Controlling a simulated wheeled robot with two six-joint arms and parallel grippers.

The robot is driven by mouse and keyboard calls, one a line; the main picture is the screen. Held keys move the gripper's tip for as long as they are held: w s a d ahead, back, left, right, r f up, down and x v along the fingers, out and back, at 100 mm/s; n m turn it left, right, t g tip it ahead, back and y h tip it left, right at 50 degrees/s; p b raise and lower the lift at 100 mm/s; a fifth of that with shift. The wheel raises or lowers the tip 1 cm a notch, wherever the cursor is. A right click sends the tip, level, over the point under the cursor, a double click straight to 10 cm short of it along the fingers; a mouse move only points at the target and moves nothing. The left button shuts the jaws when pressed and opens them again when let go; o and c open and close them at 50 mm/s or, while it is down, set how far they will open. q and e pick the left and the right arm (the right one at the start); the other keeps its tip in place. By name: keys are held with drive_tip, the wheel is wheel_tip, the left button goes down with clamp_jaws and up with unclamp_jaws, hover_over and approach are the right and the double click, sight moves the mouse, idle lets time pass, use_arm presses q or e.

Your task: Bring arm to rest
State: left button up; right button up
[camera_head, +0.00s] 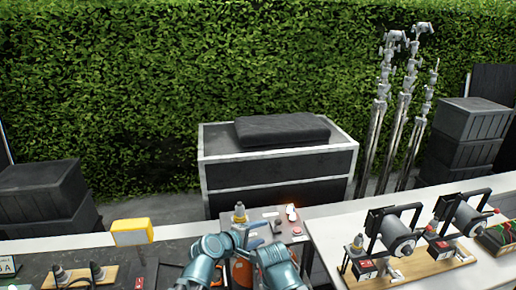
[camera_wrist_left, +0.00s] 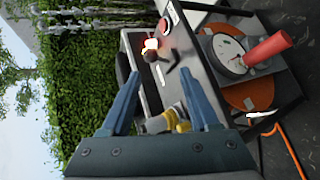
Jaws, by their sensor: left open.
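My left arm comes in at the bottom middle of the head view, in teal. Its gripper (camera_head: 256,233) is over the small grey panel (camera_head: 268,214). In the left wrist view the two blue fingers of the left gripper (camera_wrist_left: 160,74) stand wide apart. A brass and grey fitting (camera_wrist_left: 160,123) shows between the finger bases, and I see no contact with it. A teal link of my right arm shows at the bottom middle of the head view, but I cannot make out its gripper.
A dark case (camera_head: 280,170) with pale edges stands behind the panel. A yellow box (camera_head: 131,232) is on the left bench. Winches (camera_head: 396,236) stand on the right bench. In the left wrist view, a dial (camera_wrist_left: 228,52) with a red handle (camera_wrist_left: 268,48) is close on the right.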

use_arm(q)
drive_tip(key=s+a+f+m+g+y, duration=0.4)
drive_tip(key=s+a+f+m+g, duration=0.15)
drive_tip(key=a, duration=0.35)
drive_tip(key=s+a+f+m+g+y, duration=0.4)
drive_tip(key=s+a+f+m, duration=0.25)
drive_tip(key=a, duration=0.25)
drive_tip(key=s+d+f+m+y+b, duration=0.1)
drive_tip(key=s+d+f+m+b, duration=0.2)
drive_tip(key=d+f+b, duration=0.8)
wheel_tip(320, 180, down, 3)
drive_tip(key=s+b, duration=0.2)
drive_tip(key=shift+s+d+b, duration=0.15)
drive_tip(key=shift+s+b, duration=0.15)
drive_tip(key=shift+b, duration=0.1)
drive_tip(key=shift+r, duration=0.1)
